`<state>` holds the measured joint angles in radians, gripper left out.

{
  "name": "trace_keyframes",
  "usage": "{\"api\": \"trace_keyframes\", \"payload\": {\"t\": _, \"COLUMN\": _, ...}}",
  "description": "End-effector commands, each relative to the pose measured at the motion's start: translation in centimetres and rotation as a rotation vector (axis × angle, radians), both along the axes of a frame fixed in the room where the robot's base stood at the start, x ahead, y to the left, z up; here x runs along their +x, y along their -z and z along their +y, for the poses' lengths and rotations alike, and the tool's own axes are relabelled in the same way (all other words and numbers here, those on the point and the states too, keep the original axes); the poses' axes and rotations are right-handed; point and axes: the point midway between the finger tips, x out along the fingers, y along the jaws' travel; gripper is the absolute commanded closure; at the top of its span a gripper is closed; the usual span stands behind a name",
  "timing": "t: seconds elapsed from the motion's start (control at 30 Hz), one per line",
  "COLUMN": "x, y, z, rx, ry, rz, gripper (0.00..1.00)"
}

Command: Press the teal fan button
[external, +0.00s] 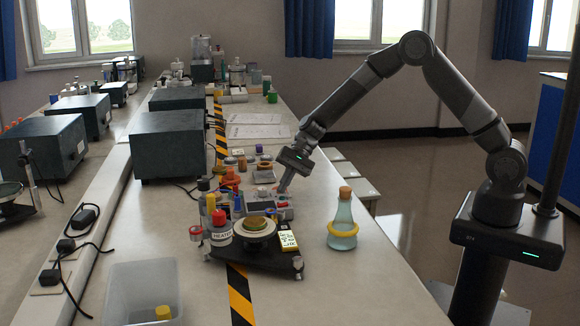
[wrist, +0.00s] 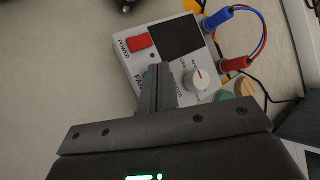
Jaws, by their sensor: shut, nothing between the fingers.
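A pale control box (wrist: 135,62) fills the middle of the wrist view. It carries a red POWER switch (wrist: 139,38), a dark screen (wrist: 174,36) and a white knob (wrist: 196,80). A sliver of the teal fan button (wrist: 147,74) shows beside the FAN lettering; my fingers hide the rest of it. My gripper (wrist: 158,70) is shut and empty, with its tips over the button. I cannot tell if they touch it. In the external view my gripper (external: 281,190) points down at the box among the bench items.
Blue (wrist: 217,17) and red (wrist: 235,64) plugs with cables stick out of the box's right side. In the external view, a stoppered flask (external: 342,222) stands right of the box, and bottles and a black stand (external: 262,262) are in front. The bench's front right is clear.

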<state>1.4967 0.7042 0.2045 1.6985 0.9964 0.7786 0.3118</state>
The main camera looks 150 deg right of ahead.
Motion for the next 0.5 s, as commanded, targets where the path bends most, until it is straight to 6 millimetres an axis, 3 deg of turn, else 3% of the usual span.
{"api": "trace_keyframes", "payload": {"t": 0.5, "x": 0.0, "y": -4.8, "z": 0.0, "rx": -0.002, "ry": -0.001, "rz": 0.001, "gripper": 1.00}}
